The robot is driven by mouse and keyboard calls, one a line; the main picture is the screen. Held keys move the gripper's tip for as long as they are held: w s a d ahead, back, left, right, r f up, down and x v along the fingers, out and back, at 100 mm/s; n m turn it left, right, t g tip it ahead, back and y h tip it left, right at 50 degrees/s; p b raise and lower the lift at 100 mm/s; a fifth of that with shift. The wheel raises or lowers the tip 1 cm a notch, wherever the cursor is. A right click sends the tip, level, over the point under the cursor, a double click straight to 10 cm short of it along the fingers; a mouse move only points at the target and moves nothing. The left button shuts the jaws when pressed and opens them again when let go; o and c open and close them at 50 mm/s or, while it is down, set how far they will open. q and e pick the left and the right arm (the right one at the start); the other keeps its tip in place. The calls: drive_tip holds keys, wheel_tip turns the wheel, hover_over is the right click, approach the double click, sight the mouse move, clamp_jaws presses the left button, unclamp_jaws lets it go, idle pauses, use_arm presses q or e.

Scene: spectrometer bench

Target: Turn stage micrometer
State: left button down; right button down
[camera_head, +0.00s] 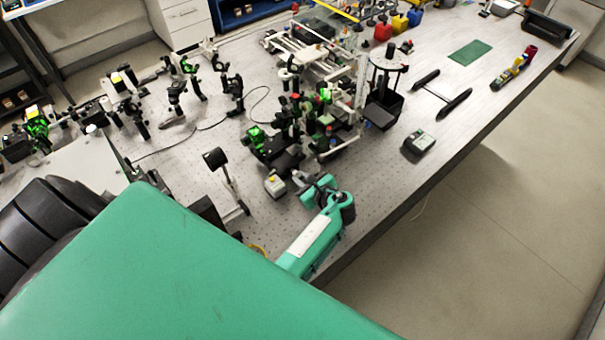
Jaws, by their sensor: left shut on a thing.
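The optical stage (275,148), dark with green parts, stands near the front edge of the bench. My left gripper (299,179) is at the end of my green and white arm, at the near side of this stage. Its jaws are shut on a small part at the stage's near side, which I take to be the stage micrometer. The micrometer itself is mostly hidden by the jaws and too small to make out. My right gripper is not in view.
A grey handheld meter (418,142) lies to the right near the bench edge. Several optics mounts crowd the back left.

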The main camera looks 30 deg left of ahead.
use_arm(q)
drive_tip(key=shift+a+r+m+g+p, duration=0.1)
drive_tip(key=shift+m+g+p, duration=0.2)
drive_tip(key=shift+p, duration=0.05)
idle(0.3)
drive_tip(key=c, duration=1.3)
unclamp_jaws()
drive_tip(key=shift+a, duration=0.1)
drive_tip(key=shift+c, duration=0.2)
